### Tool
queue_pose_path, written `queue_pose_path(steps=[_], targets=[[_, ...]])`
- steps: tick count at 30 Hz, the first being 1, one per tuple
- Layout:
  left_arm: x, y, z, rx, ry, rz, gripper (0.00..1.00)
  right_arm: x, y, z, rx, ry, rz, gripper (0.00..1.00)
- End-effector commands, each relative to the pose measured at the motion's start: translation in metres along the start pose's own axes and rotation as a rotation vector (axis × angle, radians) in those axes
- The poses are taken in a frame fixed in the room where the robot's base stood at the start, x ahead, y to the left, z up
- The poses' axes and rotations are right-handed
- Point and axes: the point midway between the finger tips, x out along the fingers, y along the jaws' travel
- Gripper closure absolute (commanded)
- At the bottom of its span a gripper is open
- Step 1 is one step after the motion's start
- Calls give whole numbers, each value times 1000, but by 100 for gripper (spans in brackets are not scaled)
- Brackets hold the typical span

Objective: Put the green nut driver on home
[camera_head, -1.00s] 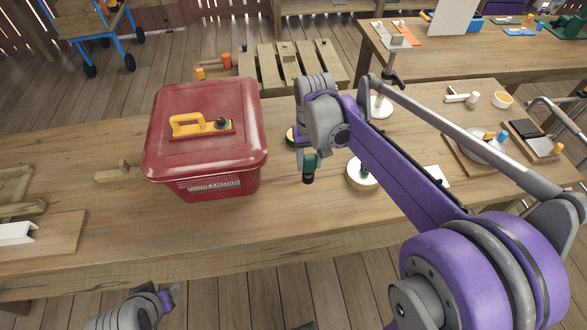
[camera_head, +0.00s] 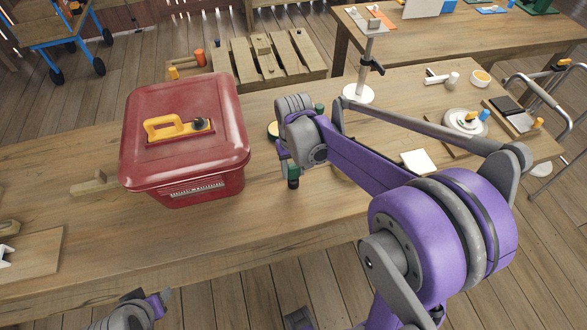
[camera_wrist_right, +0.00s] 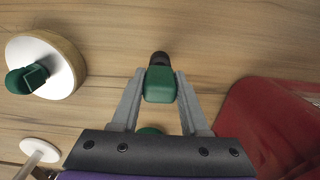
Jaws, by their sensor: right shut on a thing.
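My right gripper (camera_wrist_right: 158,90) is shut on the green nut driver (camera_wrist_right: 160,85), whose dark tip points away from the fingers. In the head view the nut driver (camera_head: 293,171) hangs below my right wrist, over the wooden table and just right of the red lidded bin (camera_head: 190,185). A round white-topped wooden disc (camera_wrist_right: 62,75) with another green piece on it lies at the left of the wrist view. My arm hides most of it in the head view. My left gripper (camera_head: 163,302) is low at the left, apart from the table; its jaws are unclear. I cannot tell which thing is "home".
The red bin's lid carries a yellow handle (camera_head: 165,128). A stand with a white base (camera_head: 358,96) is behind my right arm. The table front (camera_head: 150,240) is clear.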

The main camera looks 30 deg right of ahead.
Motion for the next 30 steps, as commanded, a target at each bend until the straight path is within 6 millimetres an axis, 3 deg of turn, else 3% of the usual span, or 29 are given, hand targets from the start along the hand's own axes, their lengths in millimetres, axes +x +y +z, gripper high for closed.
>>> queue_pose_path(steps=[9, 10, 15, 24, 30], targets=[[2, 0, 2, 0, -2, 0, 50, 3, 0, 0, 0, 0, 0, 100], [3, 0, 2, 0, -2, 0, 50, 4, 0, 0, 0, 0, 0, 54], [2, 0, 2, 0, -1, 0, 50, 3, 0, 0, 0, 0, 0, 25], [1, 0, 0, 0, 0, 0, 50, 1, 0, 0, 0, 0, 0, 25], [-3, 0, -2, 0, 2, 0, 50, -23, 0, 0, 0, 0, 0, 25]])
